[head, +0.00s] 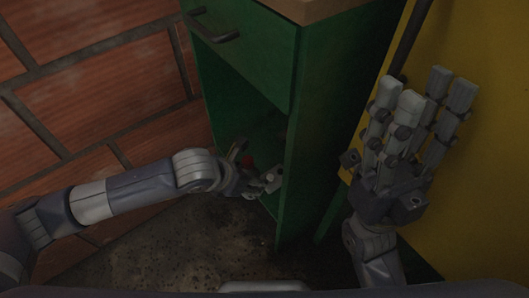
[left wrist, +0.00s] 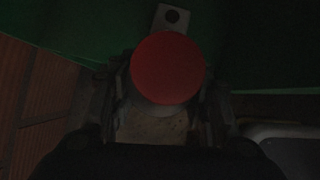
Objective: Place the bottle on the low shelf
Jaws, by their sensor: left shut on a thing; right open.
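The bottle shows in the left wrist view as a round red cap (left wrist: 167,68), seen end-on, with a pale body edge under it. In the head view only a small red patch (head: 248,161) of it shows behind my fingers. My left gripper (head: 258,180) is shut on the bottle, at the open lower compartment of the green cabinet (head: 330,105). The fingers stand on both sides of the bottle in the left wrist view (left wrist: 165,105). The low shelf is dark and partly hidden; I cannot tell whether the bottle touches it. My right gripper (head: 420,105) is open and empty, right of the cabinet.
A drawer with a dark handle (head: 213,27) is above the open compartment. The cabinet's side panel stands close to the right of my left gripper. A yellow panel (head: 480,170) is behind my right gripper. A brick wall (head: 90,90) is at left. Stained floor (head: 190,235) lies below.

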